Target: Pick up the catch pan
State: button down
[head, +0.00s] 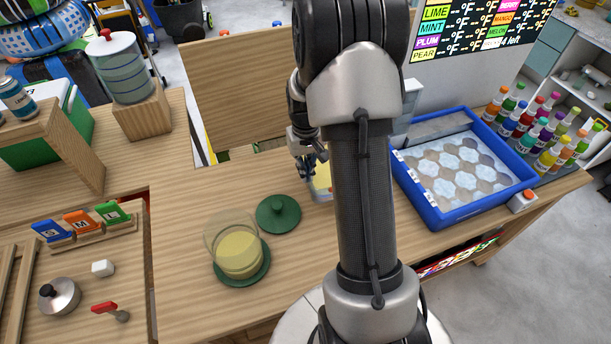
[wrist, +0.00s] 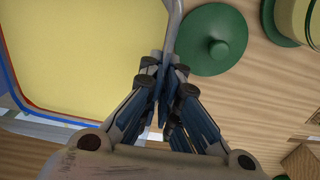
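The catch pan appears to be a shallow pan with a yellow inside (wrist: 85,50), filling the left of the wrist view, with a blue edge at its far left and lower side. In the head view, part of it shows on the wooden table (head: 321,181), mostly hidden behind my arm. My gripper (wrist: 165,70) is at the pan's right side in the wrist view. Its fingertips are close together with the thin grey rim between them, so it looks shut on the pan's rim. I cannot tell whether the pan is lifted.
A green lid (head: 278,213) lies close to the pan, and a green-based container with yellow contents (head: 238,253) stands left of it. A blue ice tray (head: 466,206) is to the right, with several colored bottles (head: 535,125) behind. The table front is clear.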

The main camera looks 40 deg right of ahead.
jog(key=shift+r+p, duration=1.15)
jog(key=shift+r, duration=4)
jog(key=shift+a, duration=0.1)
